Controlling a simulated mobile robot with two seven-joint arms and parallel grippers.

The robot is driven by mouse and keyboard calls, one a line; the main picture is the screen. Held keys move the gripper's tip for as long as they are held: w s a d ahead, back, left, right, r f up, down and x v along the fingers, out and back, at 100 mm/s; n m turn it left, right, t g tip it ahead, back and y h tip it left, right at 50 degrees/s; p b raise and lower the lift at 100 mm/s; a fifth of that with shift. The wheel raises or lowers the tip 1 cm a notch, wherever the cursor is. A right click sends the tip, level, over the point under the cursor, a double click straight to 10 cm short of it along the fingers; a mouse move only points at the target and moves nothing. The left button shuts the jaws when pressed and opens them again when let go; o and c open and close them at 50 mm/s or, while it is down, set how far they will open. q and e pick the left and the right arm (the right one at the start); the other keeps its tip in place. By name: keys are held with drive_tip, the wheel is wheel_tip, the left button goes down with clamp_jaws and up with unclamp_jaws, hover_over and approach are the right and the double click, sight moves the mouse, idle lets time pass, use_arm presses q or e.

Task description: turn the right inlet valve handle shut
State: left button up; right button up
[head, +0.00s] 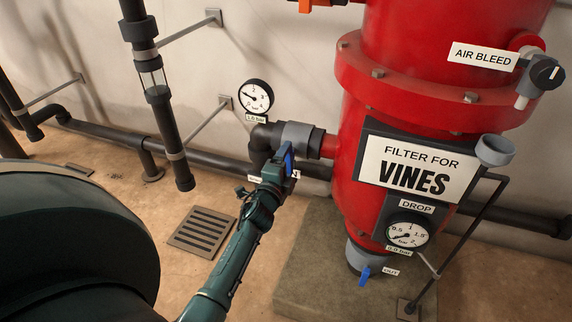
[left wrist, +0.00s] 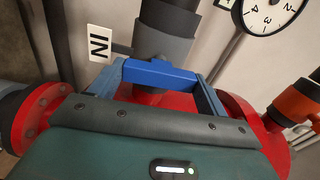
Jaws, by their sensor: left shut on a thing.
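The blue inlet valve handle (head: 289,157) sits at the grey pipe fitting on the left side of the red filter. My left gripper (head: 276,172) is at the handle and partly covers it. In the left wrist view the blue handle (left wrist: 160,73) spans between the two fingers, and my left gripper (left wrist: 162,78) is shut on it. A white IN label (left wrist: 101,43) is beside the handle; in the head view my gripper hides most of that label. The valve body behind the handle is mostly hidden. My right gripper is not in view.
The red filter tank (head: 400,70) stands right of the handle on a concrete plinth (head: 300,270). A pressure gauge (head: 256,96) is just above the fitting. A blue OUT handle (head: 364,276) is low on the tank. A floor grate (head: 203,231) lies left of my gripper.

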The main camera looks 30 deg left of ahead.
use_arm(q)
drive_tip(key=shift+r+m, duration=0.15)
drive_tip(key=shift+m, duration=0.35)
drive_tip(key=o, duration=1)
drive_tip(key=shift+s+f, duration=0.1)
drive_tip(key=shift+f, duration=0.1)
